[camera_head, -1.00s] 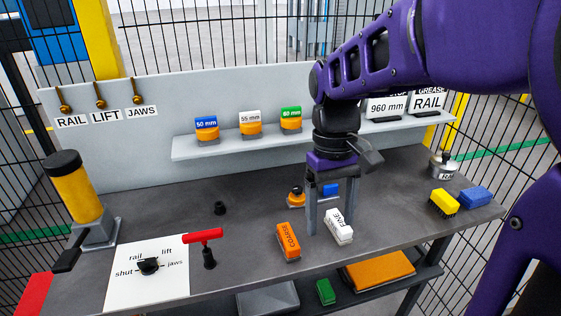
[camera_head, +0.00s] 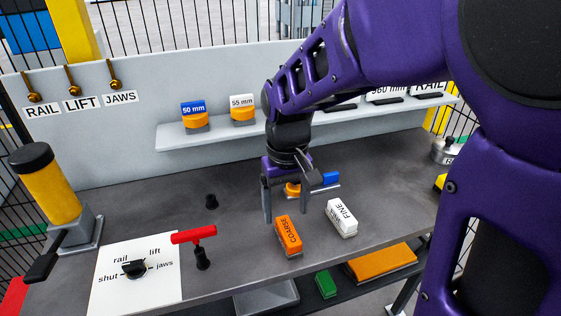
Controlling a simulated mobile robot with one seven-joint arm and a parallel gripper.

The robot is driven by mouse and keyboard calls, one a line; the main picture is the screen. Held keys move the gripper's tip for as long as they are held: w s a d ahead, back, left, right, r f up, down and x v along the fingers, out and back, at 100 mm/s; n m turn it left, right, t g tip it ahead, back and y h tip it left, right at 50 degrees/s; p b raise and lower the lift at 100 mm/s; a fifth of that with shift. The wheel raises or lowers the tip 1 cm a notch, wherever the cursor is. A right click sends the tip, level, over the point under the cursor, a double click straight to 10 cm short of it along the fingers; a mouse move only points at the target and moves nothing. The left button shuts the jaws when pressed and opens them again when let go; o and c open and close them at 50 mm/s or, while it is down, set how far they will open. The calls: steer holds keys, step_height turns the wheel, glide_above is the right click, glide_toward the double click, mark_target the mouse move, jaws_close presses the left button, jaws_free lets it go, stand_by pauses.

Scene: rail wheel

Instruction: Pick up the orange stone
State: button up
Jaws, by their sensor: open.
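The orange stone (camera_head: 288,236), marked COARSE, lies flat on the dark bench top near its front edge. My gripper (camera_head: 286,215) points down just behind and above it, with its two fingers apart and nothing between them that I can see. The left finger is at the stone's far left and the right finger at its far right. I cannot tell how high the fingertips are above the bench. A white stone (camera_head: 341,218), marked FINE, lies to the right of the orange one.
A red-handled lever (camera_head: 197,240) stands left of the orange stone, beside a dial on a white plate (camera_head: 134,268). An orange and blue item (camera_head: 325,180) sits behind my gripper. A shelf (camera_head: 190,139) with labelled blocks is at the back.

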mark_target(288, 229)
steer(key=shift+s+d+f+b, duration=0.1)
steer(key=shift+d+f+b, duration=0.05)
steer(key=shift+f+b, duration=1.45)
steer(key=shift+d+f+b, duration=0.1)
steer(key=shift+f+b, duration=1.05)
steer(key=shift+f, duration=0.7)
steer(key=shift+r, duration=0.1)
steer(key=shift+c, duration=0.3)
jaws_close()
